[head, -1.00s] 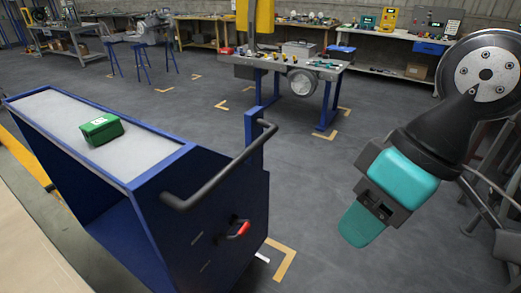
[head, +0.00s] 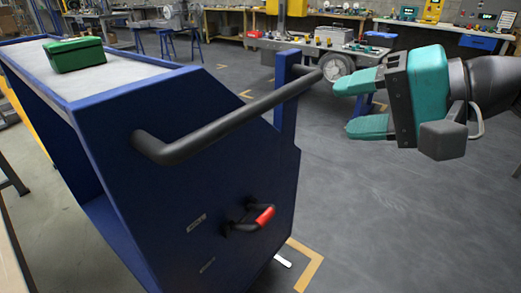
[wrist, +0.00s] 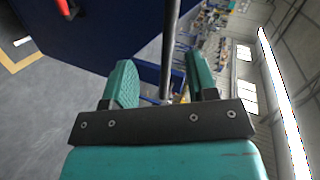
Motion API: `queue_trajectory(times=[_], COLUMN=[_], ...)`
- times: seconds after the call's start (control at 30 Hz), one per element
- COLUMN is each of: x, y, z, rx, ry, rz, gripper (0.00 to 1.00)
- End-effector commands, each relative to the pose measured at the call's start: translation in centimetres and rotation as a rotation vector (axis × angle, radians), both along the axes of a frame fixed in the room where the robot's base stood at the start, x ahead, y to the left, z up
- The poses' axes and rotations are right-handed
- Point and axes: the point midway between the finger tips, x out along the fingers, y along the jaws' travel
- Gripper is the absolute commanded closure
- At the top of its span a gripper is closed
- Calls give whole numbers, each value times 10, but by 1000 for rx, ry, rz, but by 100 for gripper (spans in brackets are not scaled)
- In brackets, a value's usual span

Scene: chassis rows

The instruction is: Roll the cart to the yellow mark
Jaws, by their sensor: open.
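The blue cart (head: 190,190) stands at the left in the head view, with a grey top and a green box (head: 75,54) on it. Its black push handle (head: 225,120) runs along the near end. A red-tipped lever (head: 250,218) sits on the end panel below. My gripper (head: 352,105) is open and empty, to the right of the handle's far end. In the wrist view the handle (wrist: 171,45) lies ahead, in line with the gap between my teal fingers (wrist: 163,88). A yellow corner mark (head: 310,268) lies on the floor by the cart's near corner.
A workbench with tools (head: 325,45) stands behind, with more benches along the wall. Other yellow marks (head: 246,94) lie on the floor beyond. The grey floor at the right is clear. A pale surface edge (head: 12,265) is at the lower left.

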Motion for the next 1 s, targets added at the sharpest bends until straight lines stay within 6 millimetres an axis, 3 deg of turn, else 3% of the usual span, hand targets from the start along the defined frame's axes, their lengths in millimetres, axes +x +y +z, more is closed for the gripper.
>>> queue_trajectory(times=[0.03,0.2,0.37,0.67,1.0], x=[7,18,24,45,77], y=[-4,-12,-12,18,61], z=[-20,-20,-15,-15,-31], rx=[67,229,280,280,272], ry=[7,26,34,42,36], rz=[-48,-137,-159,-152,-152], gripper=[47,47,47,47,47])
